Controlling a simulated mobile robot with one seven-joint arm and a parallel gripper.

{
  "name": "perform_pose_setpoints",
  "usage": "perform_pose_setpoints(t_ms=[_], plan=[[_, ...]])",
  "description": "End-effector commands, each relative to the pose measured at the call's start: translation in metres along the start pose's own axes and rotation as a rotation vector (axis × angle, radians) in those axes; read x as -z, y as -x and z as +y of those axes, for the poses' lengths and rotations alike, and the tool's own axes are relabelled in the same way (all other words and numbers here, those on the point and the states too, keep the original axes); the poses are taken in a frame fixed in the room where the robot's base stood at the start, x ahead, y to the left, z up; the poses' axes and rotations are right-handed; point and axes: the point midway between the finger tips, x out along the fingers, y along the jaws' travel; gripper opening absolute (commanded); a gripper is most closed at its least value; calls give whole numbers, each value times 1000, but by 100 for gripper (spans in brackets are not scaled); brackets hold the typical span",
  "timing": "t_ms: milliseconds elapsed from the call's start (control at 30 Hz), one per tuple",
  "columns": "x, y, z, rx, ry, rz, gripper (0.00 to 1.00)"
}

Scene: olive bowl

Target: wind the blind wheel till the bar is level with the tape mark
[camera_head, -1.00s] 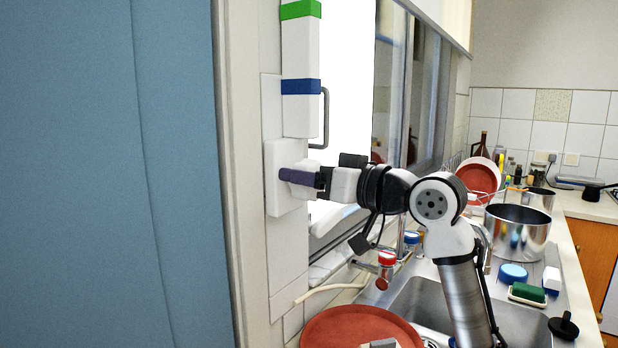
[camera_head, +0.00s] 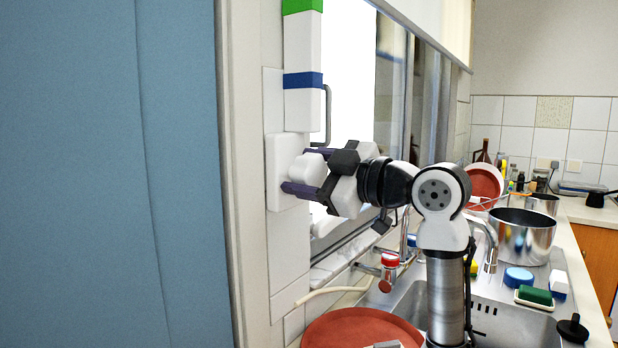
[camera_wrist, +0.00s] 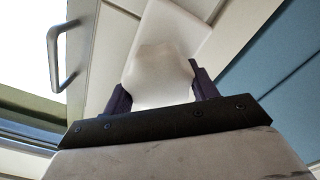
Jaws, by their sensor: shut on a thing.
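The blind wheel shows as a white knob (camera_head: 307,168) on a white wall plate (camera_head: 279,172). My gripper (camera_head: 302,170) is shut on the knob, one dark purple finger above it and one below. The wrist view also shows the knob (camera_wrist: 160,66) between both fingers. The white blind (camera_head: 436,22) hangs over the window at the top, and its lower edge, the bar, slants across the upper right. A green band (camera_head: 302,6) and a blue band (camera_head: 303,80) ring a white upright beside the window. I cannot tell which is the tape mark.
A grey handle (camera_head: 326,117) sits just above my gripper. Below are a tap with a red top (camera_head: 389,261), a red round tray (camera_head: 362,328) and a sink. A metal pot (camera_head: 522,240) and sponges stand to the right. A blue panel (camera_head: 105,180) fills the left.

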Motion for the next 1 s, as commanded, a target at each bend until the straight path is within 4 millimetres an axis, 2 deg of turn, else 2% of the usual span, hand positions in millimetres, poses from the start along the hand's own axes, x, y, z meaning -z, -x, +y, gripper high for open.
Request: perform_pose_setpoints(t_ms=[600, 1000], plan=[[-2, 0, -5, -1, 582, 1, 35], [-3, 0, -6, 1, 858, 0, 35]])
